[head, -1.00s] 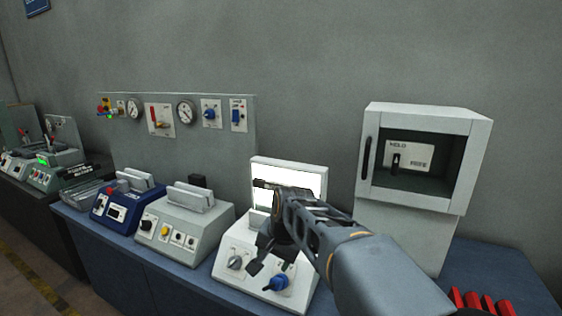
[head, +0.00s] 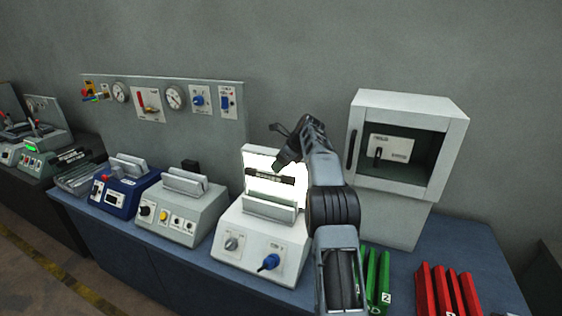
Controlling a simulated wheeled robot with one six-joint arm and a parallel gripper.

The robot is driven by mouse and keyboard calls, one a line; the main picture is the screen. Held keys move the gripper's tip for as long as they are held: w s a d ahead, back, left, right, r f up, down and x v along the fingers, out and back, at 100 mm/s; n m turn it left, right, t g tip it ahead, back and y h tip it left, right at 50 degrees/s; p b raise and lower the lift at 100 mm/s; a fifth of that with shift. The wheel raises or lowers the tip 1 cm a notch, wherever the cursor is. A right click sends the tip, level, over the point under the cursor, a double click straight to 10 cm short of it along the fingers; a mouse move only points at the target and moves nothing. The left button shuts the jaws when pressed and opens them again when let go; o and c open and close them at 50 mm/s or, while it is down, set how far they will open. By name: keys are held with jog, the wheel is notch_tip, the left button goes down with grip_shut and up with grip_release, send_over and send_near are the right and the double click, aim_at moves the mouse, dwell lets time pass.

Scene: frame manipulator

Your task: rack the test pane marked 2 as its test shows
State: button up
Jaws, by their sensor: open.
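My gripper (head: 277,147) is open, in front of the upper part of the lit white panel (head: 258,158) on the white bench device (head: 232,232). A dark strip with small pale marks (head: 270,176) crosses the panel just below my gripper, above the device's pale slotted holder (head: 268,205). It may be the top of a pane; no number on it is readable. Nothing shows between the fingers. A green rack (head: 385,272) with a label reading 2 stands right of my arm, partly hidden by it. A red rack (head: 451,290) stands further right.
A grey device (head: 180,212) and a blue device (head: 125,190) stand to the left, each with a slotted holder. A white cabinet (head: 398,217) with an open-fronted chamber stands behind right. A gauge board (head: 205,128) stands behind. Blue bench top is bare near the right end.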

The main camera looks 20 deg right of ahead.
aim_at(271, 173)
jog(key=b+x, duration=0.2)
jog(key=x, duration=0.1)
jog(key=shift+a+f, duration=0.1)
jog(key=shift+f, duration=0.2)
jog(key=shift+w+a+f, duration=0.1)
jog(key=shift+w+a, duration=0.1)
jog(key=shift+w, duration=0.05)
jog(key=shift+p+x, duration=0.65)
jog(key=shift+x, duration=0.7)
jog(key=shift+w+a+f, duration=0.15)
jog(key=shift+w+f, duration=0.05)
jog(key=shift+f, duration=0.3)
